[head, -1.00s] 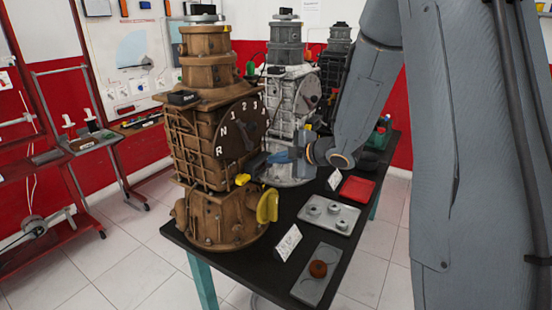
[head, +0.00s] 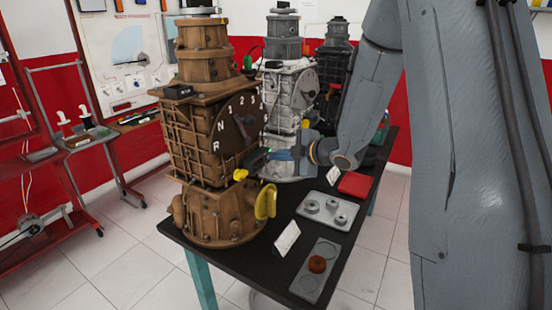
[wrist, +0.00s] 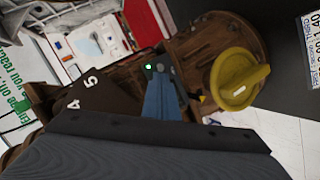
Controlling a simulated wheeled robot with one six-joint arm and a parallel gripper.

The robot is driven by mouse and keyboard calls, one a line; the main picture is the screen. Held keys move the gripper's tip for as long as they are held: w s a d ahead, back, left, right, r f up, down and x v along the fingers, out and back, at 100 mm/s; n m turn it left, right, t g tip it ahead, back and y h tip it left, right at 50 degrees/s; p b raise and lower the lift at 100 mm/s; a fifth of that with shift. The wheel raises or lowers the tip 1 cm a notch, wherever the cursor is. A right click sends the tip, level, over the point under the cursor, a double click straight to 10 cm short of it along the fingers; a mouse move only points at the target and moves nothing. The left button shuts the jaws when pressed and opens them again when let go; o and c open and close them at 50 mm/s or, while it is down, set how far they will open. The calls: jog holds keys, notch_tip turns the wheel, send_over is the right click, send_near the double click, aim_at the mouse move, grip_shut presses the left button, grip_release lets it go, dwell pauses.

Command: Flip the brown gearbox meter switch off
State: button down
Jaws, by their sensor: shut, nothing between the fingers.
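The brown gearbox (head: 195,140) stands upright on the black table, with a dial (head: 238,122) marked R, N and numbers on its side. A small dark box (head: 254,160) with a green light sits on its side below the dial. In the wrist view this dark meter box (wrist: 157,62) shows its green light lit. My gripper (head: 276,155) is shut and empty, its blue fingertips at the box. In the wrist view my gripper (wrist: 160,80) covers the box's lower part; I cannot tell whether it touches, and the switch lever is not clear.
A white gearbox (head: 286,95) stands behind.

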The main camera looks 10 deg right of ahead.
jog(key=shift+f+y+b, duration=0.2)
jog(key=shift+y+b, duration=0.1)
jog(key=shift+b, duration=0.4)
jog(key=shift+s+f+t+b, duration=0.15)
jog(key=shift+t+b, duration=0.35)
jog(key=shift+b, duration=0.25)
